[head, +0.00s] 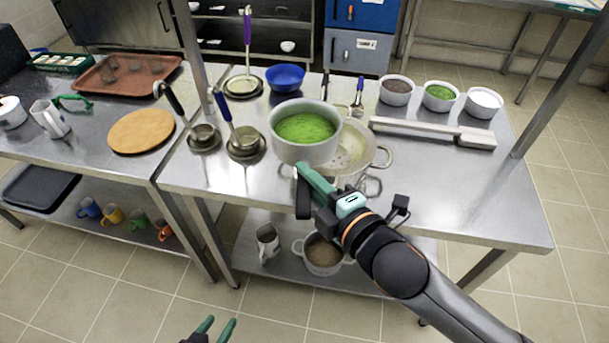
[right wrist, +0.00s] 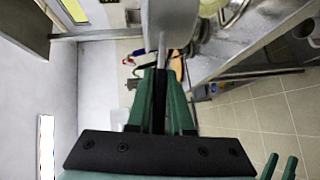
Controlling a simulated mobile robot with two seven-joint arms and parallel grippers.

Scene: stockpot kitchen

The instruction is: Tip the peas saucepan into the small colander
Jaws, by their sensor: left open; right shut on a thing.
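The grey saucepan (head: 303,153), filled with green peas (head: 305,127), is in the middle of the head view. It looks upright and covers the left part of the small colander (head: 378,157), a pale round vessel with loop handles on the steel table. My right gripper (head: 303,176) is shut on the saucepan's handle, on the near side of the pan.
Ladles and small pots (head: 245,143) stand left of the saucepan, with a blue bowl (head: 285,78) behind. A long metal bar (head: 430,131) and several small bowls (head: 440,96) are at right. The table's front right is clear. A post (head: 565,80) rises at right.

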